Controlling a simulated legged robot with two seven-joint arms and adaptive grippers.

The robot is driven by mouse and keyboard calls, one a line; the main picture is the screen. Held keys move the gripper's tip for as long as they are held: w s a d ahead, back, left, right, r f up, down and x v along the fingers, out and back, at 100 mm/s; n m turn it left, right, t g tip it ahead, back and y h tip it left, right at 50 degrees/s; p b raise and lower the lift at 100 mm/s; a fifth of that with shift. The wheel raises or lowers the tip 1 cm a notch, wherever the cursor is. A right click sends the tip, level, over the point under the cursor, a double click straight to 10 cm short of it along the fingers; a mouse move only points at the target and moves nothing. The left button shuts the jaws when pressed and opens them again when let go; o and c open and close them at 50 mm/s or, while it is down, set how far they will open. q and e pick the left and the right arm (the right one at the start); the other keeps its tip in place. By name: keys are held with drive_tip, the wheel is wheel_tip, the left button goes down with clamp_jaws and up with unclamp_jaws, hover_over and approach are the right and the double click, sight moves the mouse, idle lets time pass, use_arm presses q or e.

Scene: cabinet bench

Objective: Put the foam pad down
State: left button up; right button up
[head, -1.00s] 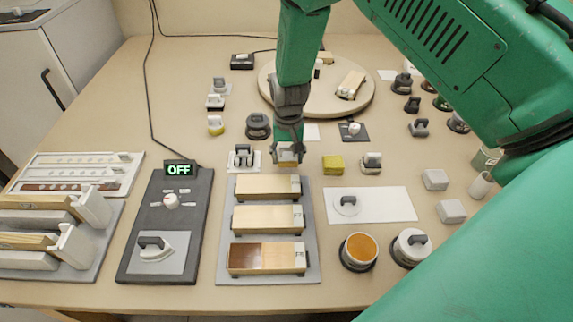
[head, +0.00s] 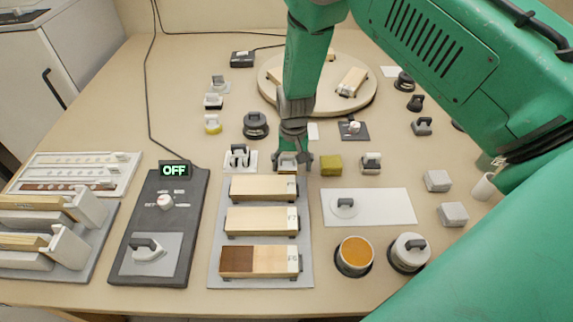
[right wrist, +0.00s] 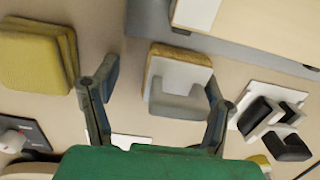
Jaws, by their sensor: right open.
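The foam pad (head: 287,161) is a tan foam layer under a light grey handled block. It appears to rest on the bench just behind the grey board with wooden blocks. The fingers partly hide the pad in the head view. My left gripper is not in view.
A yellow sponge block (head: 331,165) stands close on the right, and a white plate with dark clips (head: 240,160) on the left. The grey board (head: 262,281) with wooden blocks is in front. A round turntable (head: 270,90) stands behind.

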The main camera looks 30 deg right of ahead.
sight(288, 156)
drive_tip(key=shift+d+f, duration=0.1)
drive_tip(key=shift+d, duration=0.45)
drive_tip(key=shift+w+a, duration=0.15)
drive_tip(key=shift+a, duration=0.8)
drive_tip(key=shift+a+r, duration=0.25)
drive_tip(key=shift+r, duration=0.05)
drive_tip(key=shift+d+r, duration=0.2)
drive_tip(key=r, duration=0.2)
drive_tip(key=d+r, duration=0.1)
drive_tip(key=r, duration=0.2)
drive_tip(key=shift+d+r+p, duration=0.25)
drive_tip(key=shift+r+p, duration=0.1)
drive_tip(key=shift+r, duration=0.05)
drive_tip(key=r, duration=0.2)
drive_tip(key=a+r, duration=0.1)
drive_tip(key=r, duration=0.3)
drive_tip(key=shift+a, duration=0.4)
drive_tip(key=shift+d+f, duration=0.1)
drive_tip(key=shift+d, duration=0.3)
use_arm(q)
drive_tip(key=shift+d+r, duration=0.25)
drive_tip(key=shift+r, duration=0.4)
use_arm(e)
drive_tip(key=shift+d+f, duration=0.1)
drive_tip(key=shift+d, duration=0.25)
